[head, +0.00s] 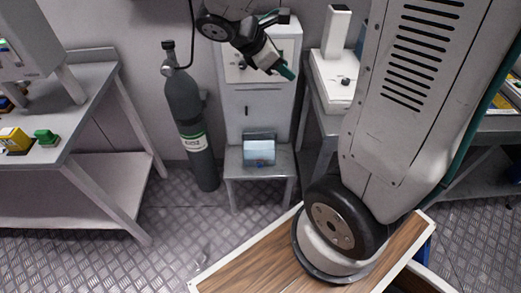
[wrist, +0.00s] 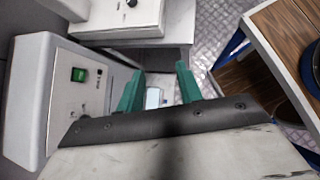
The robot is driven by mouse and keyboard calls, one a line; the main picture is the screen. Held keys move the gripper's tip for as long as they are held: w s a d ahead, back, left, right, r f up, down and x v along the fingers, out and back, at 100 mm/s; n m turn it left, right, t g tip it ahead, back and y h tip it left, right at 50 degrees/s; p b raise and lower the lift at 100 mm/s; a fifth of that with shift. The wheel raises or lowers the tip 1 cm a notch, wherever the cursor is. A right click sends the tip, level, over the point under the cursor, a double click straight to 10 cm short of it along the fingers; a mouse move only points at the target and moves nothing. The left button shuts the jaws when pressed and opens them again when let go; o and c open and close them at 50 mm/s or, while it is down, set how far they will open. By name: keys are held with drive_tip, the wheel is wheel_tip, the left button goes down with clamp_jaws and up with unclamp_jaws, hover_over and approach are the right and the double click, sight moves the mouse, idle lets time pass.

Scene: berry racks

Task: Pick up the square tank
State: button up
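The square tank (head: 258,153) looks like a small pale-blue, boxy container. It stands on a low grey metal stand (head: 235,171) in front of a white cabinet. My gripper (head: 286,72) is high above and slightly right of it in the head view, beside the cabinet's upper part. In the wrist view my gripper's two green fingers (wrist: 160,82) are spread apart with nothing held between them. A pale, boxy thing that seems to be the tank (wrist: 153,98) shows through the gap, farther away and partly hidden by the left finger and gripper body.
The white cabinet (head: 262,100) stands right behind the stand. A dark gas cylinder (head: 190,125) is to its left. A grey bench (head: 75,100) is at the left, and another with a white instrument (head: 335,75) at the right. Patterned metal floor (head: 175,225) is open in front.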

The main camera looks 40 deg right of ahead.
drive_tip(key=w+d+f+n+t+h, duration=0.1)
drive_tip(key=w+d+f+n+h, duration=0.2)
drive_tip(key=w+f+n, duration=0.55)
drive_tip(key=n+t, duration=0.5)
drive_tip(key=n, duration=1)
hover_over(259, 133)
drive_tip(key=s+a, duration=0.1)
drive_tip(key=a, duration=0.2)
wheel_tip(259, 133, down, 20)
drive_tip(key=f+n, duration=0.2)
drive_tip(key=f, duration=0.1)
drive_tip(key=a+f+n+t, duration=0.1)
drive_tip(key=f+n, duration=0.1)
drive_tip(key=f, duration=0.2)
drive_tip(key=f+n+y, duration=0.1)
drive_tip(key=f+n, duration=0.2)
drive_tip(key=f, duration=0.1)
drive_tip(key=shift+s+a, duration=0.15)
drive_tip(key=shift+a, duration=0.1)
drive_tip(key=shift+t, duration=0.3)
drive_tip(key=d+f, duration=0.1)
drive_tip(key=w+d+f, duration=0.1)
drive_tip(key=d+f, duration=0.1)
drive_tip(key=w+d+f, duration=0.1)
drive_tip(key=f, duration=0.1)
drive_tip(key=shift+d, duration=0.35)
drive_tip(key=shift+w+d+f, duration=0.2)
drive_tip(key=shift+w+d, duration=0.1)
drive_tip(key=shift+d, duration=0.1)
clamp_jaws()
